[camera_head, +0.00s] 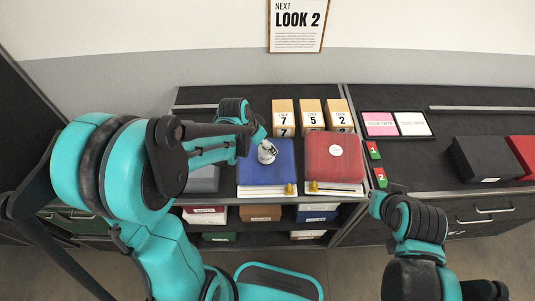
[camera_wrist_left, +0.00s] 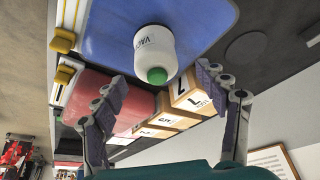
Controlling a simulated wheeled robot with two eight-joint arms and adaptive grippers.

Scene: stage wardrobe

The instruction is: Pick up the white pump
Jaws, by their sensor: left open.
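No shoe-like white pump shows in either view. A small white bottle (camera_head: 267,152) stands on the blue case (camera_head: 282,178), partly behind my left gripper in the head view. In the left wrist view the bottle (camera_wrist_left: 154,48) has a green cap and dark lettering on the blue surface (camera_wrist_left: 105,30). My left gripper (camera_wrist_left: 160,82) is open and empty. Its fingers are spread to either side below the cap in that picture, with the bottle apart from them. My right arm's end (camera_head: 388,196) is low at the right, near the counter's front edge; its jaw state is unclear.
A red case (camera_head: 334,155) lies right of the blue one. Numbered wooden blocks (camera_head: 311,116) stand behind. Boxes (camera_head: 260,213) fill the shelf below.

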